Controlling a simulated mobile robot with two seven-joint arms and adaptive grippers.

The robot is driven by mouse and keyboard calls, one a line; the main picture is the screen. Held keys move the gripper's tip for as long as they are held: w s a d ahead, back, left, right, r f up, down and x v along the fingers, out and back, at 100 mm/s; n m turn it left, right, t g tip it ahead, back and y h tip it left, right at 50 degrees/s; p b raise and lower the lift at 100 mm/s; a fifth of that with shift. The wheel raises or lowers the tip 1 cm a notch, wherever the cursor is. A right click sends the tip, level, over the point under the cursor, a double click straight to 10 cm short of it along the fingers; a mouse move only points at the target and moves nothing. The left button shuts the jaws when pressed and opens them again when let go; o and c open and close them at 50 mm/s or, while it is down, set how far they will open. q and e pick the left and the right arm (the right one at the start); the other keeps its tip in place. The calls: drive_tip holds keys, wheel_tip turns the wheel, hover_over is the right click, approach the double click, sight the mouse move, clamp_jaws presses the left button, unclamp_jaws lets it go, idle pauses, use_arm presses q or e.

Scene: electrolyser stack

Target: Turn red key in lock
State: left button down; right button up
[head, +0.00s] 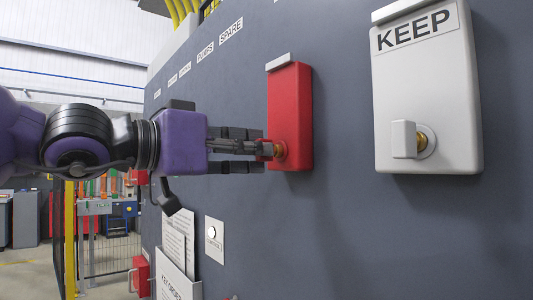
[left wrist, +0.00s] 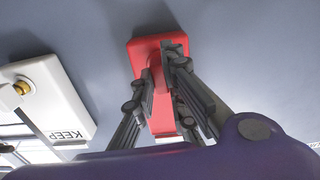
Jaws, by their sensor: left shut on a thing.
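The red lock box (head: 290,105) is fixed to the grey panel, with a brass lock (head: 281,151) on its front. My left gripper (head: 264,149) comes in from the left and is shut on the red key (head: 267,148), whose grip end shows between the fingers, at the lock. The fingers hide most of the key, and its turn angle cannot be told. In the left wrist view the fingers (left wrist: 165,75) close around the red key (left wrist: 156,72) in front of the red box (left wrist: 145,50). My right gripper is not in view.
A white box marked KEEP (head: 428,75) with a white key (head: 404,139) in a brass lock stands to the right. Below are a round button on a plate (head: 214,246) and a paper holder (head: 175,280). The panel between the boxes is clear.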

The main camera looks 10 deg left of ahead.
use_arm(q)
drive_tip(key=shift+r, duration=0.15)
drive_tip(key=shift+m, duration=0.5)
drive_tip(key=c, duration=1.7)
unclamp_jaws()
drive_tip(key=shift+v, duration=5.95)
